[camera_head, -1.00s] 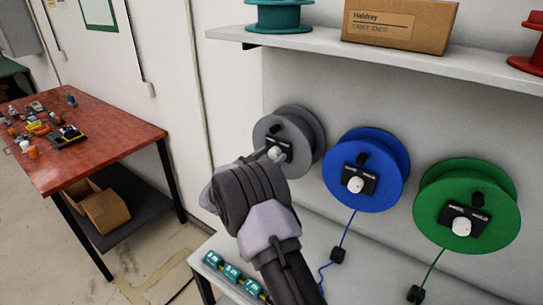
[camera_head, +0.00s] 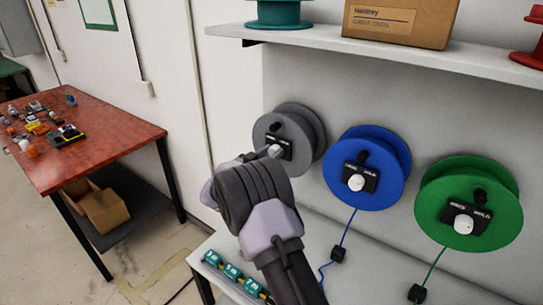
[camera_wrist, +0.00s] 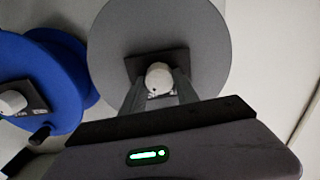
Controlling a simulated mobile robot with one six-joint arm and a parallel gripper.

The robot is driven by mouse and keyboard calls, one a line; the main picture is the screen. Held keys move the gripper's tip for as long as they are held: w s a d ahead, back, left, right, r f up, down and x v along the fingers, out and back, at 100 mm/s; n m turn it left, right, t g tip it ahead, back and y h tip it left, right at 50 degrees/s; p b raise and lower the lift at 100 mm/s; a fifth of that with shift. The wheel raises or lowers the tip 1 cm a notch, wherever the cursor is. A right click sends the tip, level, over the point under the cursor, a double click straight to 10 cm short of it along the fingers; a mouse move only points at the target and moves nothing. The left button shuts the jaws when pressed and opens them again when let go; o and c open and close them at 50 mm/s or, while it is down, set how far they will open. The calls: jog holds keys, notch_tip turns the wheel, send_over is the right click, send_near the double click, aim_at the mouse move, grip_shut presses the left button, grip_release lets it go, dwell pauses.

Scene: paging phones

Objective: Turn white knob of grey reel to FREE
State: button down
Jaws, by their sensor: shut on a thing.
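The grey reel (camera_head: 309,132) is mounted on the wall, leftmost of three reels; it also shows in the wrist view (camera_wrist: 115,40). Its white knob (camera_wrist: 159,76) sits on a dark label plate (camera_wrist: 184,62). In the wrist view my gripper's fingers (camera_wrist: 160,88) are shut on the knob's sides. The plate's lettering is partly covered by the fingers and too small to read, so I cannot tell the setting.
A blue reel (camera_head: 345,183) and a green reel (camera_head: 440,215) with similar knobs are to the right. A shelf (camera_head: 400,57) with a cardboard box (camera_head: 395,20) runs above. Teal blocks (camera_head: 232,272) lie on the bench below. A red table (camera_head: 100,145) stands left.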

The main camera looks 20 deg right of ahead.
jog(key=n+b, duration=0.5)
jog(key=b, duration=0.1)
jog(key=n+b, duration=0.3)
jog(key=shift+w+a+f+n, duration=0.1)
jog(key=shift+f+n, duration=0.15)
jog(key=shift+n, duration=0.05)
jog(key=n+b, duration=0.1)
jog(key=n, duration=0.3)
jog(key=shift+b, duration=0.35)
jog(key=shift+n, duration=2.3)
jog(key=c, duration=0.9)
grip_release()
jog(key=shift+a, duration=0.1)
